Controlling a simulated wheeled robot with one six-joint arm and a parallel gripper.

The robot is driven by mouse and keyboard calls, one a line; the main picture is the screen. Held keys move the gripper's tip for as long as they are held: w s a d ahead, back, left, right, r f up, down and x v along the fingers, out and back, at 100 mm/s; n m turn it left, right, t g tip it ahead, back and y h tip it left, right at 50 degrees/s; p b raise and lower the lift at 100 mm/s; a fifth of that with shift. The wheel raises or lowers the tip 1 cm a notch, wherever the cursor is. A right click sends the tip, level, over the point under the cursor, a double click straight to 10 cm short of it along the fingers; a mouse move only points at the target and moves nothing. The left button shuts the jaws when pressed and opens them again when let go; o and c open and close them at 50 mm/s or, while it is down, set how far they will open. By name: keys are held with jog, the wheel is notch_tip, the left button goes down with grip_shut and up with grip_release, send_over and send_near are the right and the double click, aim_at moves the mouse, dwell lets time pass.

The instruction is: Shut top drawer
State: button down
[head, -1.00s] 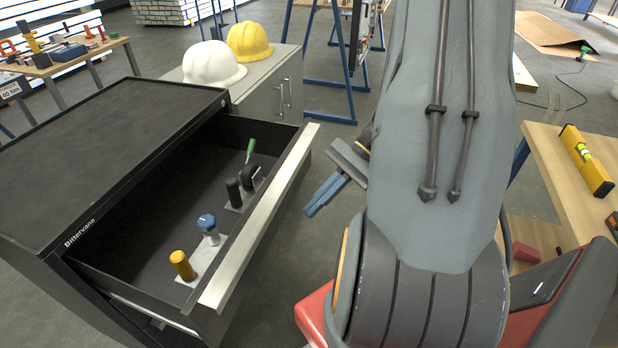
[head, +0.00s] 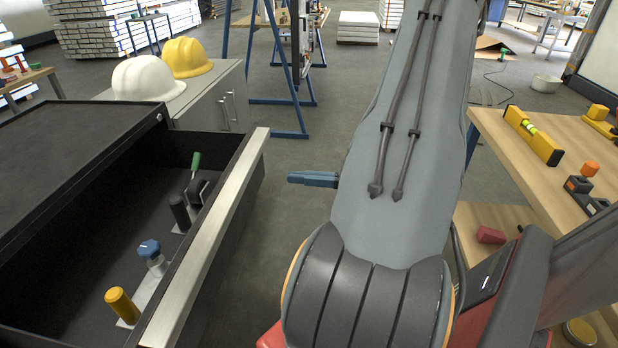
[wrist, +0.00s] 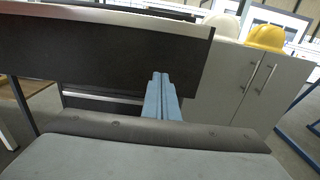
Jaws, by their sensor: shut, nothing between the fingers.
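The top drawer (head: 225,190) of the black cabinet (head: 60,145) is pulled well out, with its pale front edge toward my arm. Inside it stand a yellow-capped tool (head: 121,305), a blue-knobbed tool (head: 151,257) and black-handled pieces. My gripper (head: 292,178) is shut and empty, to the right of the drawer front with a gap of floor showing between them in the head view. In the wrist view, the blue fingers (wrist: 161,82) point toward the dark drawer front (wrist: 110,58), near its right end. Whether they touch it I cannot tell.
A grey cupboard (head: 215,100) with a white helmet (head: 147,78) and a yellow helmet (head: 186,57) stands behind the cabinet. A wooden workbench (head: 500,135) with a yellow level (head: 532,134) is on the right. Open floor lies between drawer and bench.

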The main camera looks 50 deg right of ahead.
jog(key=p+x, duration=0.1)
jog(key=x, duration=0.8)
